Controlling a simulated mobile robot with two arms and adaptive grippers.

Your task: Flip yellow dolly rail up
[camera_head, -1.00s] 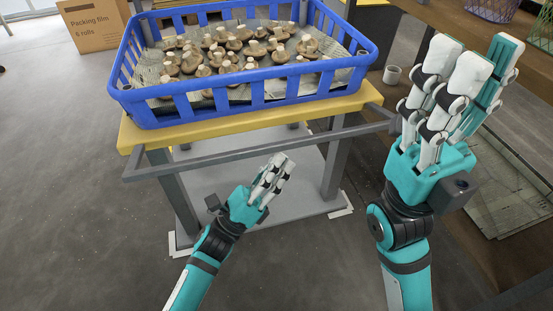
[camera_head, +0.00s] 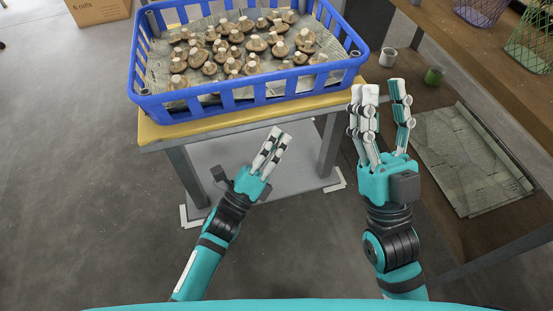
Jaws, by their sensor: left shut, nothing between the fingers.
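The dolly has a yellow top (camera_head: 158,131) and stands at the upper middle. A grey bar (camera_head: 205,138) runs along its front edge, close under the yellow top; it looks like the rail lying against the edge. My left gripper (camera_head: 277,134) is shut and empty in front of the dolly, its fingertips just below the bar in the picture. I cannot tell if they touch it. My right gripper (camera_head: 381,92) is open and empty, upright beside the dolly's right front corner, with a gap between its fingers.
A blue crate (camera_head: 235,108) of mushrooms stands on the dolly. A wooden shelf unit (camera_head: 500,75) is on the right, with a white cup (camera_head: 388,57), a green cup (camera_head: 434,76) and flat grey sheets (camera_head: 465,160). A cardboard box (camera_head: 100,10) is at the upper left. The left floor is clear.

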